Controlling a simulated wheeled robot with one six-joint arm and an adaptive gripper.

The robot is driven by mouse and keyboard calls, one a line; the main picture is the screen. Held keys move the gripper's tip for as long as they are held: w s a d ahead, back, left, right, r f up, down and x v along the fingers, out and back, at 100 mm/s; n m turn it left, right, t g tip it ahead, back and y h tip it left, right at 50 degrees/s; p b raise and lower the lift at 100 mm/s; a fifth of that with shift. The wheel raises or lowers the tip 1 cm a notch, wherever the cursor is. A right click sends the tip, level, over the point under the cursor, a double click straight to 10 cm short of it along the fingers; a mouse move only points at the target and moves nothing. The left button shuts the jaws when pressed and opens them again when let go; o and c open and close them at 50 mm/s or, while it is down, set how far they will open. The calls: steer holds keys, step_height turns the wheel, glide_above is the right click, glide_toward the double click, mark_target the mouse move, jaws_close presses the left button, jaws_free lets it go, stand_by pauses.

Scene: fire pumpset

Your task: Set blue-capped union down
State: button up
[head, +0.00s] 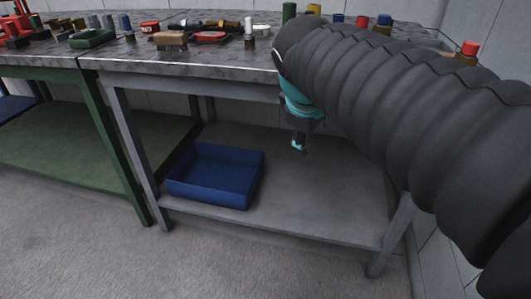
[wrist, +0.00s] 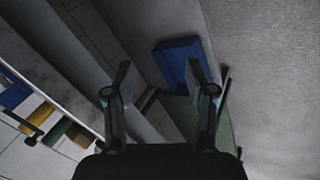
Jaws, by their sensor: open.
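My gripper (head: 298,146) hangs in front of the workbench, below the tabletop edge and above the lower shelf. In the wrist view its two fingers (wrist: 161,88) are spread apart with nothing between them. A blue-capped fitting (head: 383,21) stands upright at the back right of the bench, partly hidden by my arm. Another blue-capped piece (head: 127,24) stands further left on the bench. I cannot tell which one is the union. A blue-ended piece (wrist: 14,95) also shows at the left of the wrist view.
A blue bin (head: 215,177) sits on the grey lower shelf (head: 310,200); it looks empty. Several fittings, a brush (head: 171,41) and a green tray (head: 92,39) crowd the bench top. A green-legged bench adjoins at left. A wall closes the right side. The front floor is clear.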

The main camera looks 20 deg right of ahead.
steer(key=s+a+f+m+y, duration=0.3)
steer(key=s+a+f+m, duration=0.3)
steer(key=s+f, duration=0.3)
steer(key=shift+s+a+f+m+t+y, duration=0.3)
steer(key=shift+a+f+m+y, duration=0.1)
steer(key=shift+a+f, duration=0.4)
